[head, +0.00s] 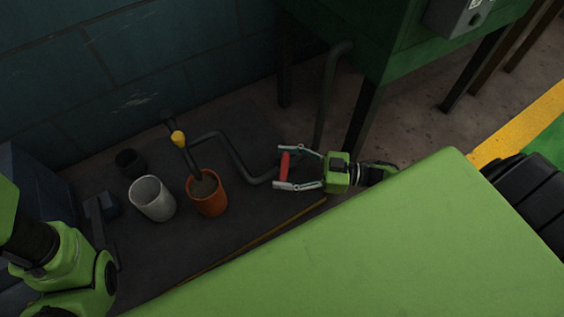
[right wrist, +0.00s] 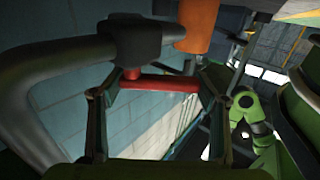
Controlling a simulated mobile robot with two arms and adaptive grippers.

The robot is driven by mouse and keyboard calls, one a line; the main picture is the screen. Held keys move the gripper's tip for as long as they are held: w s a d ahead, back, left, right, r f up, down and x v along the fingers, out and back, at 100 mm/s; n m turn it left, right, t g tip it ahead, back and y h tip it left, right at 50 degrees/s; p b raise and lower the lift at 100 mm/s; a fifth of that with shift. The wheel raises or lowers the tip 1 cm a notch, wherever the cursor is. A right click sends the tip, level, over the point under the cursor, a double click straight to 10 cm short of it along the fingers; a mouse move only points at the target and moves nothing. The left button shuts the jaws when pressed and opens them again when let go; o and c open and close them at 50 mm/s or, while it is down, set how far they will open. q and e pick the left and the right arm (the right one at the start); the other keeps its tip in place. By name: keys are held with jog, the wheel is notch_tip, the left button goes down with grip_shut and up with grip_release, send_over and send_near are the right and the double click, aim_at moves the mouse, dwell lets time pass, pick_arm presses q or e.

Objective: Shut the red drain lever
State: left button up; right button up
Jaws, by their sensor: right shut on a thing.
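The red drain lever (head: 284,165) is a short red bar on the dark bent pipe, right of the cups in the head view. In the right wrist view the red lever (right wrist: 158,85) runs across between the fingertips, beside a thick dark pipe fitting (right wrist: 125,42). My right gripper (head: 280,168) reaches in from the right, with a finger on either side of the lever, and is shut on it. In the head view my left arm shows at the lower left, but I cannot make out its gripper.
An orange cup (head: 207,203) stands below a pipe with a yellow part (head: 178,138). A grey cup (head: 152,203) stands to its left. A green cabinet on legs (head: 400,45) stands behind my right gripper. A brick wall (head: 120,75) closes the back.

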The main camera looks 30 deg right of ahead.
jog(key=shift+g, duration=0.3)
jog(key=o, duration=1.6)
jog(key=v, duration=0.7)
jog(key=shift+d, duration=0.3)
